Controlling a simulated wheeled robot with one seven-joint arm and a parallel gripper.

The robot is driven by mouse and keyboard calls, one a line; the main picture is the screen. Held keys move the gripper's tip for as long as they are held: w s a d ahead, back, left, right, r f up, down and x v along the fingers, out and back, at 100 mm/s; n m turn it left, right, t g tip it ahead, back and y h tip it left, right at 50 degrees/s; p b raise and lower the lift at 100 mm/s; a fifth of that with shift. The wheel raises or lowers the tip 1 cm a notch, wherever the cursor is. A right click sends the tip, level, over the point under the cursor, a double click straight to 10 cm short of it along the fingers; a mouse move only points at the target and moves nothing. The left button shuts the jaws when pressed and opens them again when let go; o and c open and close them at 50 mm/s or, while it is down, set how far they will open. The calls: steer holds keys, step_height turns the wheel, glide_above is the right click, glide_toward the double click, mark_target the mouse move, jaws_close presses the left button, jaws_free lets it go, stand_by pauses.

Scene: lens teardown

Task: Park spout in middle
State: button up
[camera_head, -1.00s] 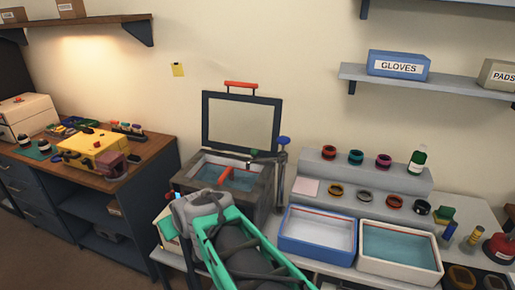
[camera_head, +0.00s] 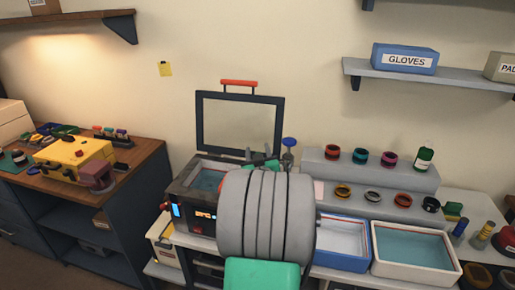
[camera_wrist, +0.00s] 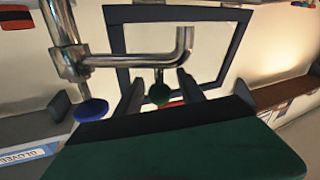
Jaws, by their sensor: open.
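The metal spout (camera_wrist: 130,57) shows in the wrist view, with a bent end at right and an upright post at left. A blue knob (camera_wrist: 90,110) caps the post, also seen in the head view (camera_head: 289,143). A green knob (camera_wrist: 158,94) is on a thin stem at the spout. My gripper (camera_wrist: 159,80) is open, with one finger on each side of the green knob; I cannot tell whether they touch it. In the head view my arm hides the gripper's grip and the right part of the tank (camera_head: 180,190). Water shows in the tank's left part.
The tank's framed lid (camera_head: 238,97) stands open behind. A blue-rimmed tray (camera_head: 343,262) and a white tray (camera_head: 415,272) lie to the right. A stepped rack (camera_head: 325,168) holds several rings and a green bottle. A yellow device (camera_head: 75,152) stands on the left bench.

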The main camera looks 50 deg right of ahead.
steer(key=shift+w+d, duration=0.15)
steer(key=shift+w, duration=0.05)
steer(key=shift+c, duration=0.4)
jaws_close()
stand_by(0.9)
